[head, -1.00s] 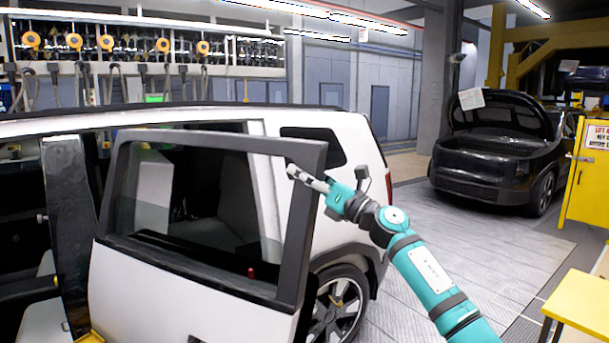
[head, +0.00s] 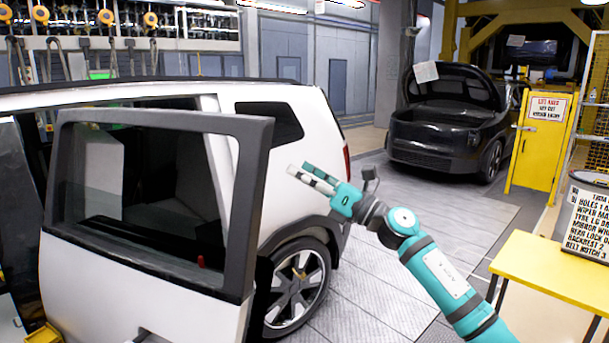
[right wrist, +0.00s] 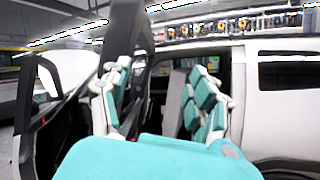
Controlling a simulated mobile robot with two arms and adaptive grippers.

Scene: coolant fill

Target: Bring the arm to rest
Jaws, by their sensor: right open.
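My right arm comes in from the lower right in the head view. Its gripper (head: 312,178) is raised in front of the white car's rear side, apart from the open car door (head: 150,245). In the right wrist view the two teal and white fingers of the gripper (right wrist: 160,100) stand wide apart with nothing between them. The white car (head: 300,212) shows behind the gripper, with its dark doorway visible between the fingers in the wrist view. My left gripper is in neither view.
A yellow table (head: 555,268) with a lettered container (head: 590,220) stands at the right. A black car (head: 445,130) with its hood up is at the back, near a yellow cabinet (head: 540,150). The grey floor (head: 400,250) between them is clear.

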